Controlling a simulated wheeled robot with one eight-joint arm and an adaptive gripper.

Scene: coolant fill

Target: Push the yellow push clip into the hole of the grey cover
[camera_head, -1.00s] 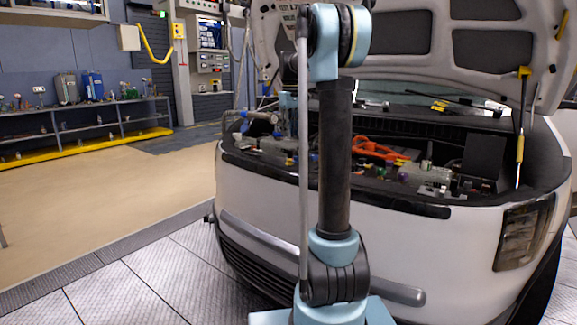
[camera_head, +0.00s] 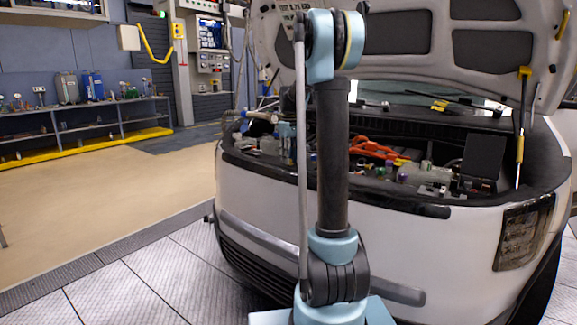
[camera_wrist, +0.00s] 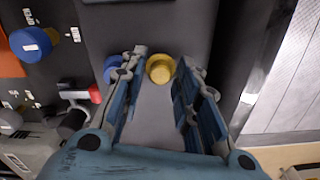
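The yellow push clip (camera_wrist: 160,67) shows in the wrist view as a round yellow head with a narrower lower part. The wide dark grey surface (camera_wrist: 150,24) lies beyond the fingertips and may be the grey cover. Its hole cannot be made out. In the head view my gripper (camera_head: 285,131) is small, low over the left part of the engine bay, and the clip cannot be made out there.
A blue cap (camera_wrist: 111,68) is partly hidden behind the left finger. A larger blue cap (camera_wrist: 31,43) and a red-ended part (camera_wrist: 80,95) lie to the left. The car's open engine bay (camera_head: 470,185) holds orange hoses (camera_head: 375,149). A prop (camera_head: 521,130) stands at the right.

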